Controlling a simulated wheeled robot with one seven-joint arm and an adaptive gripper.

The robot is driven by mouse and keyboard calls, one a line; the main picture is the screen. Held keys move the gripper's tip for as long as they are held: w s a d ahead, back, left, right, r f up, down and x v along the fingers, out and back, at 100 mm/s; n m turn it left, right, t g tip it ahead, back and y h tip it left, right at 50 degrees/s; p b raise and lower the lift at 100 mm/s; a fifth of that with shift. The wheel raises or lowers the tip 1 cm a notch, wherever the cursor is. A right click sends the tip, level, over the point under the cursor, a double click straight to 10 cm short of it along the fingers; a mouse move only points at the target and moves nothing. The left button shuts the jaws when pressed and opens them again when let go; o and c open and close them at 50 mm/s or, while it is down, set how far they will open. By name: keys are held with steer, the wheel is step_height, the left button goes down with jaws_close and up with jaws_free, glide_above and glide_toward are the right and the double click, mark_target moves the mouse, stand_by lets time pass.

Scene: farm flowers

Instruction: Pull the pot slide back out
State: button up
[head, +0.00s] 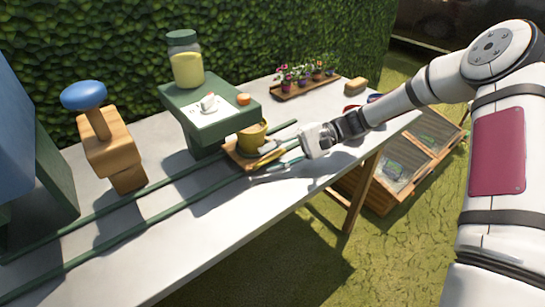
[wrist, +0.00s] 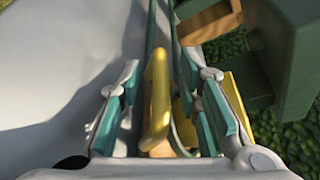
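The pot slide (head: 238,158) is a small wooden carriage on two green rails. It carries a yellow pot (head: 253,136) and has a yellow handle (head: 269,157) at its near side. The slide stands at the edge of the green stand, in front of its post. My gripper (head: 279,168) is low over the rails at the handle. In the wrist view the handle (wrist: 157,98) lies between the teal fingers of my gripper (wrist: 163,92), with gaps on both sides. The fingers are open. The slide's board is mostly hidden in the wrist view.
The green stand (head: 182,97) holds a jar (head: 186,62), a white card and an orange cap. A wooden press with a blue knob (head: 84,95) stands over the rails (head: 150,190) at left. A flower tray (head: 304,88) is behind. The table front is clear.

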steer(key=v, duration=1.2)
steer(key=shift+f, duration=0.1)
steer(key=s+a+r+m+t+h+p, duration=0.1)
steer(key=a+r+m+t+h+p, duration=0.1)
steer(key=a+r+m+h+p, duration=0.25)
steer(key=s+a+r+m+t+h+p, duration=0.1)
steer(key=r+m+h+p, duration=0.2)
steer(key=r+h+p, duration=0.35)
steer(key=shift+n+y, duration=0.25)
steer(key=shift+y, duration=0.35)
steer(key=b+x, duration=0.1)
steer(key=x, duration=1.1)
steer(key=shift+s+a+f, duration=0.1)
steer(key=shift+a, duration=0.05)
jaws_close()
